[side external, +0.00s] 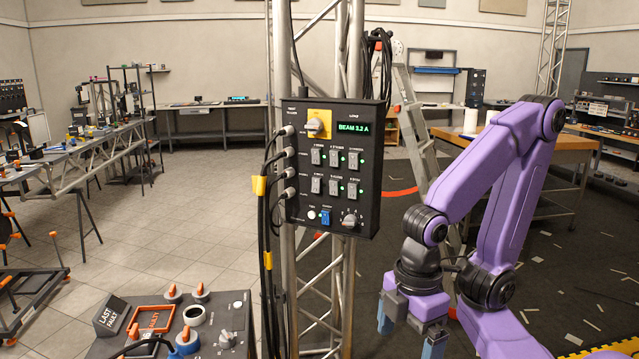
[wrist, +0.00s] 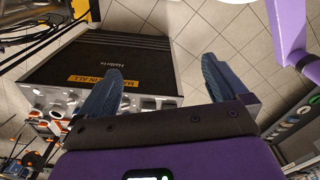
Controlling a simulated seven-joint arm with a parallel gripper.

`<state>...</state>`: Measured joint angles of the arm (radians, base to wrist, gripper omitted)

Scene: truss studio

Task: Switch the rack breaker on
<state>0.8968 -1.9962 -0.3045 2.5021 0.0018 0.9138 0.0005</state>
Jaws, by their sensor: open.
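A black switch panel (side external: 333,170) hangs upright on the truss in the side external view. It has a yellow plate with a rotary switch (side external: 318,124), two rows of grey rocker switches (side external: 332,172) with green lights, and a blue switch (side external: 325,217) low down. I cannot tell which control is the rack breaker; the labels are too small. My gripper (side external: 410,335) is open and empty, lower right of the panel and apart from it. In the wrist view its fingers (wrist: 157,85) spread in front of a black box (wrist: 100,55) with a yellow label and front-edge controls.
A console (side external: 185,330) with orange-handled controls stands at the lower left. Black cables (side external: 265,230) run down the panel's left side. A stepladder (side external: 415,125) and a wooden-topped bench (side external: 560,140) stand behind my arm. Floor between panel and gripper looks clear.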

